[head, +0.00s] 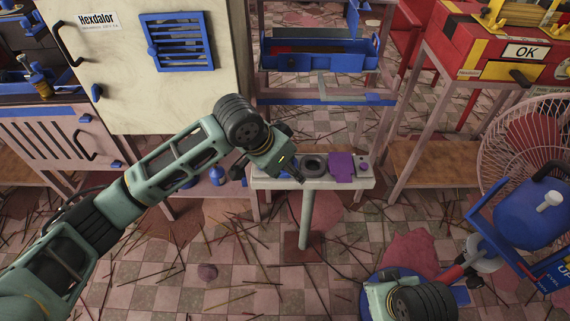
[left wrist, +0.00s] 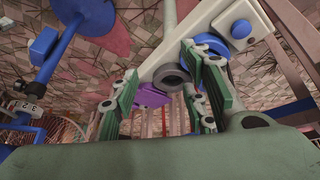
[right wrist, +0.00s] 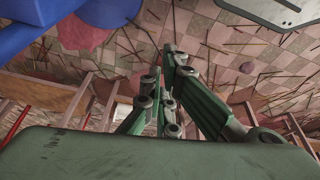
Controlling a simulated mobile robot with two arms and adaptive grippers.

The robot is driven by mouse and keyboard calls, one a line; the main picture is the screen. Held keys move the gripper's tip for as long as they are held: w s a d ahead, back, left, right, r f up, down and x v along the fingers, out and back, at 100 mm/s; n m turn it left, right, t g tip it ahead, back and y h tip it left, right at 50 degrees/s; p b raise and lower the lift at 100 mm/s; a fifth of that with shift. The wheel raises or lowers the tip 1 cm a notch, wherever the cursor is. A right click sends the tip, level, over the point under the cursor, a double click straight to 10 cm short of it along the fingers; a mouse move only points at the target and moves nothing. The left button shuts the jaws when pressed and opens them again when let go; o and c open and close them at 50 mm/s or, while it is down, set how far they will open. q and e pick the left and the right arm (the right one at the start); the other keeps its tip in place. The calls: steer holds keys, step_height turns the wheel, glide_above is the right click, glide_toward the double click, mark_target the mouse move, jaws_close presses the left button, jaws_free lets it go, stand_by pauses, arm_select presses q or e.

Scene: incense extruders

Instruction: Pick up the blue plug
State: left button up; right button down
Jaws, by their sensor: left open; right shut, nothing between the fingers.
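A narrow white stand (head: 265,184) is ahead of me. A blue round piece (head: 287,168) lies on it, partly hidden by my left gripper (head: 294,172). In the left wrist view a blue round piece (left wrist: 207,43) shows behind a finger, and a small blue knob (left wrist: 241,29) sits at the stand's end. I cannot tell for sure which is the plug. My left gripper (left wrist: 160,64) is open and empty, pointing at the stand; contact cannot be judged. My right gripper (right wrist: 161,74) is shut and empty, low at the right, away from the stand.
A dark ring (head: 313,166) and a purple piece (head: 341,167) lie on the stand beside the blue piece. A blue shelf tray (head: 320,61) is behind. A fan (head: 530,150) and a blue tank (head: 530,212) stand right. Thin sticks litter the tiled floor.

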arm_select(q)
steer(key=w+a+r+y, duration=0.1)
steer(key=w+a+r, duration=0.3)
steer(key=w, duration=0.1)
steer(key=b+x, duration=0.1)
steer(key=x, duration=0.1)
steer(key=b+x, duration=0.1)
steer(key=x, duration=0.4)
steer(key=shift+d+b, duration=0.4)
steer(key=shift+d, duration=0.05)
steer(key=shift+r, duration=0.1)
jaws_close()
